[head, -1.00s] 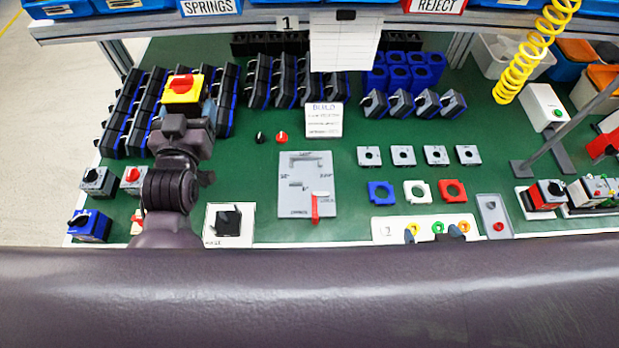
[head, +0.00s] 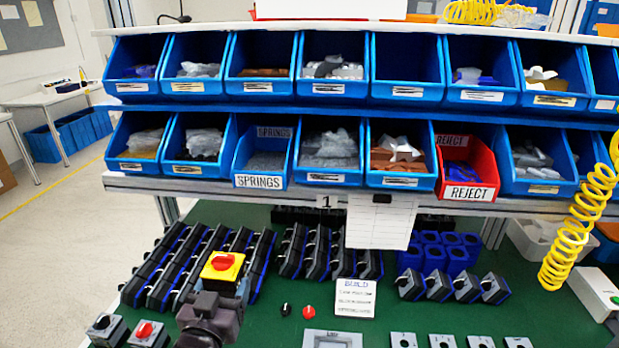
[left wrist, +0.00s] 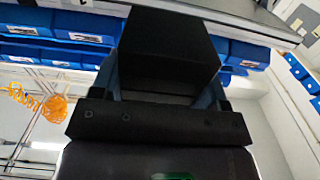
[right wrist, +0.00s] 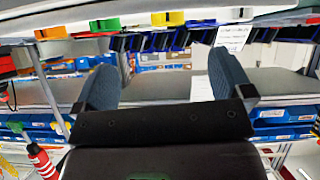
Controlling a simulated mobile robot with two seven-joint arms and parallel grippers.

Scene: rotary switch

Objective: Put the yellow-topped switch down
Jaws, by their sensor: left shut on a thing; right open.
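The yellow-topped switch (head: 222,266) with its red knob is at the lower left of the head view. My left gripper (head: 215,293) is shut on it and holds it upright above the green bench top, in front of the rows of dark switches. In the left wrist view the switch's black body (left wrist: 170,55) fills the space between the fingers. My right gripper (right wrist: 165,85) shows only in the right wrist view, open with nothing between its fingers.
Rows of black and blue switches (head: 180,260) stand behind and beside the held switch. Two grey switches, one with a red knob (head: 145,332), sit at the lower left. Bare green bench (head: 265,318) shows right of my left gripper. Blue bins (head: 333,85) hang above.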

